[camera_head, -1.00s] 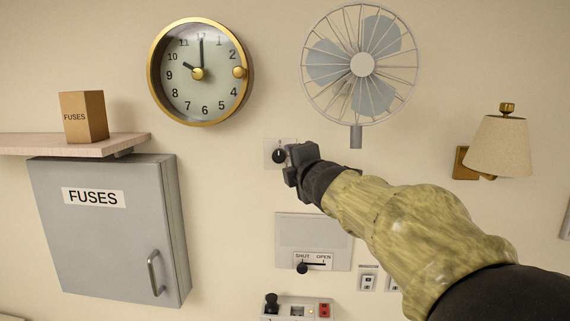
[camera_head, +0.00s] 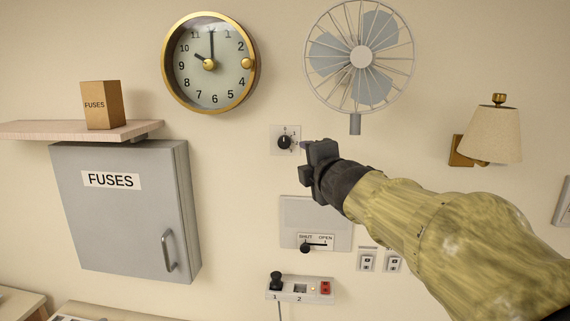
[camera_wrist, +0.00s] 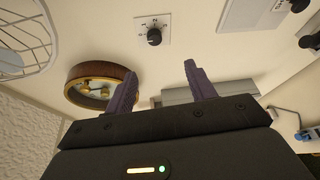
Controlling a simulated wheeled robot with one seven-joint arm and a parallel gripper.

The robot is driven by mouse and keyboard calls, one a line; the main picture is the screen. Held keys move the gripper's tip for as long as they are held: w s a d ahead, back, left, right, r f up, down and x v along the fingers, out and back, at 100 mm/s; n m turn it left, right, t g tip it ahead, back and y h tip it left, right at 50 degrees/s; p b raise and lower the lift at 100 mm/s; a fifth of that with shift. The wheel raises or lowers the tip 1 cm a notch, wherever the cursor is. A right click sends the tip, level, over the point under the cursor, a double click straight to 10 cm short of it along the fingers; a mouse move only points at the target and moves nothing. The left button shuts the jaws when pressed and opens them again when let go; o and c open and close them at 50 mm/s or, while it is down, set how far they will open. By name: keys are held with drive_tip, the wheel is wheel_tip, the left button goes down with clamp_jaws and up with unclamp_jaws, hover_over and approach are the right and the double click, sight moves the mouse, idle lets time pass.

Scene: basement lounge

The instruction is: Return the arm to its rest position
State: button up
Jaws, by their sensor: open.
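My gripper (camera_head: 308,160) is in front of the wall, just right of a rotary knob (camera_head: 284,142) on a white plate in the head view. In the wrist view my gripper (camera_wrist: 158,88) has its two fingers spread apart with nothing between them. The knob (camera_wrist: 154,37) shows beyond the fingertips there, apart from them. My arm (camera_head: 430,220) reaches in from the lower right.
A fan (camera_head: 361,57) hangs above my gripper and a clock (camera_head: 210,64) to its upper left. A grey fuse cabinet (camera_head: 125,215) and shelf (camera_head: 60,130) are left. A vent panel with slider (camera_head: 315,215), a socket box (camera_head: 318,289) and a lamp (camera_head: 492,135) are near.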

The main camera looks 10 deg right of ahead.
drive_tip(key=s+f+m+g+h, duration=0.1)
drive_tip(key=s+f+m+g, duration=0.15)
drive_tip(key=f, duration=0.45)
drive_tip(key=s+d+f+m+g+b, duration=0.15)
drive_tip(key=f+m, duration=0.25)
drive_tip(key=f, duration=0.4)
drive_tip(key=s+f+m+g+h, duration=0.1)
drive_tip(key=f+m+g, duration=0.1)
drive_tip(key=f+m, duration=0.35)
drive_tip(key=s+a+f+m+g, duration=0.2)
drive_tip(key=s+f+m+g, duration=0.6)
drive_tip(key=s+f, duration=0.9)
wheel_tip(320, 180, down, 4)
drive_tip(key=shift+a+r+m+y+b, duration=0.25)
drive_tip(key=shift+a+m+y+b, duration=0.05)
drive_tip(key=shift+b, duration=0.05)
